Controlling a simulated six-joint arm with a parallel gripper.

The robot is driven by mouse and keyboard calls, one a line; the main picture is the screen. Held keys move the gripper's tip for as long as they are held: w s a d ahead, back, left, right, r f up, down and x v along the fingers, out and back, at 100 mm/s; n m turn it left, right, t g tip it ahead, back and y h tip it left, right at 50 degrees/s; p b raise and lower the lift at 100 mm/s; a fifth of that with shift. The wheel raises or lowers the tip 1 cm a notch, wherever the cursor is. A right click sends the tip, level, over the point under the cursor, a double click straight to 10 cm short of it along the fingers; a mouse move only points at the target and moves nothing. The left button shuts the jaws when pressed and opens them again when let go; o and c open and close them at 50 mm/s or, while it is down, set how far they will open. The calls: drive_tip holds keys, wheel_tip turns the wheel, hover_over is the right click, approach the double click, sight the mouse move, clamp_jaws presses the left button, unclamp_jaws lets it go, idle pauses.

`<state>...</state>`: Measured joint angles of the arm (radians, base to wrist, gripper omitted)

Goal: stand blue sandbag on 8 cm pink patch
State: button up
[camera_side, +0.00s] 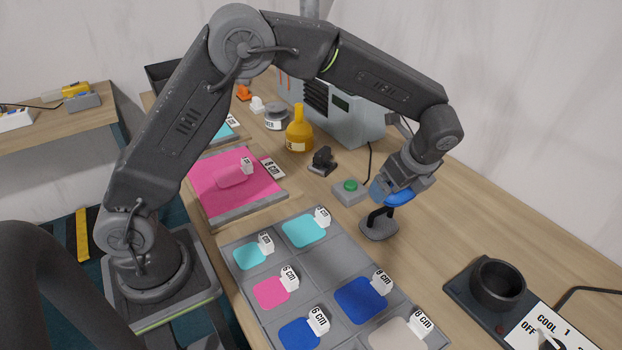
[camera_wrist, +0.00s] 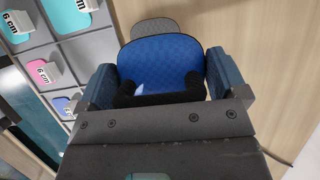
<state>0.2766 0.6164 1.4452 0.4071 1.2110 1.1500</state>
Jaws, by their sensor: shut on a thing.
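My gripper (camera_side: 393,190) is shut on the blue sandbag (camera_side: 399,197), above the work table. In the wrist view the sandbag (camera_wrist: 160,62) is a rounded, blue, textured thing between the two jaws (camera_wrist: 165,90); dark shapes cover its lower part. In the side view most of it is hidden by my gripper.
A grey tray (camera_side: 325,265) holds several tagged coloured patches in front. A green-button box (camera_side: 349,191), yellow bottle (camera_side: 299,135) and black cup (camera_side: 497,285) stand around.

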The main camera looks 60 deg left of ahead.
drive_tip(key=s+a+r+n+g, duration=0.1)
drive_tip(key=s+a+n, duration=0.35)
drive_tip(key=a, duration=0.85)
drive_tip(key=s+a+r+n+g, duration=0.2)
drive_tip(key=s+a+n, duration=0.25)
drive_tip(key=a, duration=0.85)
drive_tip(key=s+a+n+g+h, duration=0.15)
drive_tip(key=s+a+n, duration=0.35)
drive_tip(key=s, duration=0.8)
drive_tip(key=s+a+n+h, duration=0.35)
drive_tip(key=s+a, duration=0.25)
drive_tip(key=s, duration=0.7)
hover_over(223, 178)
drive_tip(key=w, duration=0.1)
drive_tip(key=shift+n+y, duration=0.3)
drive_tip(key=shift+n, duration=0.15)
wheel_tip(223, 178, down, 6)
drive_tip(key=shift+a+f, duration=0.1)
drive_tip(key=shift+f, duration=0.05)
drive_tip(key=shift+w+f, duration=0.1)
drive_tip(key=shift+w, duration=0.05)
drive_tip(key=shift+f, duration=1.95)
drive_tip(key=shift+f, duration=0.2)
